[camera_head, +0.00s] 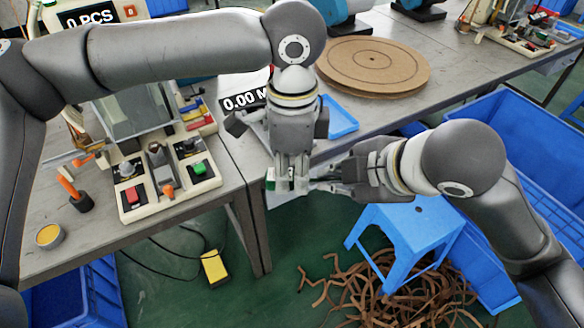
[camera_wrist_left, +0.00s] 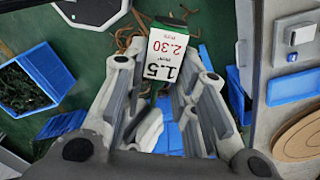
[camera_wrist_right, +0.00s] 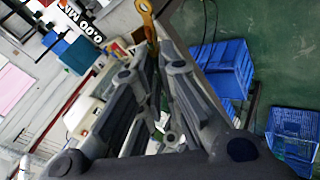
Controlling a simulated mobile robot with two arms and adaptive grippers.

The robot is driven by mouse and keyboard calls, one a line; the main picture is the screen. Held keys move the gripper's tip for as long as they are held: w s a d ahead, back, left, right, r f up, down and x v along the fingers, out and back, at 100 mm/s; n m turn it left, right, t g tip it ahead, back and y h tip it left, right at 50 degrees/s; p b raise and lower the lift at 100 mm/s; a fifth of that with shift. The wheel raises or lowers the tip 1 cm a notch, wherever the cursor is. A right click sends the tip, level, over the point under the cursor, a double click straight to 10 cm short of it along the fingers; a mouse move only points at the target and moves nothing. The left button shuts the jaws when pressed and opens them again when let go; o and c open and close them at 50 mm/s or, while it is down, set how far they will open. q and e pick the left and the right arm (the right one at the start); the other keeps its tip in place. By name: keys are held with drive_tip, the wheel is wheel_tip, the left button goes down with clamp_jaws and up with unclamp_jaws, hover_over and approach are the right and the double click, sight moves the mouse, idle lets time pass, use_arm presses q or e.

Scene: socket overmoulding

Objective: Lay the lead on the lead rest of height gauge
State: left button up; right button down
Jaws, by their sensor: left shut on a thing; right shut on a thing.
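The height gauge's display (camera_head: 243,101) reads 0.00 behind my left gripper; it also shows in the right wrist view (camera_wrist_right: 86,24). I cannot make out its lead rest. My left gripper (camera_head: 288,178) points down beyond the table's front edge, shut. My right gripper (camera_head: 325,184) points left, close beside the left one, shut. A yellow ring-ended piece (camera_wrist_right: 146,14) shows at its fingertips, apparently held. I cannot tell whether this is the lead.
A round brown board (camera_head: 374,66) and a blue tray (camera_head: 341,118) lie on the table behind the grippers. A control panel (camera_head: 170,185) stands at left. A blue stool (camera_head: 408,228), brown scraps and blue crates (camera_head: 520,125) are below and right.

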drive_tip(key=c, duration=1.5)
unclamp_jaws()
drive_tip(key=shift+s+a, duration=0.1)
drive_tip(key=shift+s, duration=0.05)
drive_tip(key=shift+c, duration=0.2)
drive_tip(key=w+d+f+m+t+h, duration=0.1)
drive_tip(key=w+d+f+m+h, duration=0.1)
drive_tip(key=d, duration=0.4)
drive_tip(key=w+d+f+m+h, duration=0.2)
drive_tip(key=d+f+m+h, duration=0.1)
drive_tip(key=d+f+m, duration=0.2)
drive_tip(key=shift+w+d+m+t, duration=0.15)
drive_tip(key=shift+d+m+t, duration=0.3)
drive_tip(key=shift+d, duration=0.6)
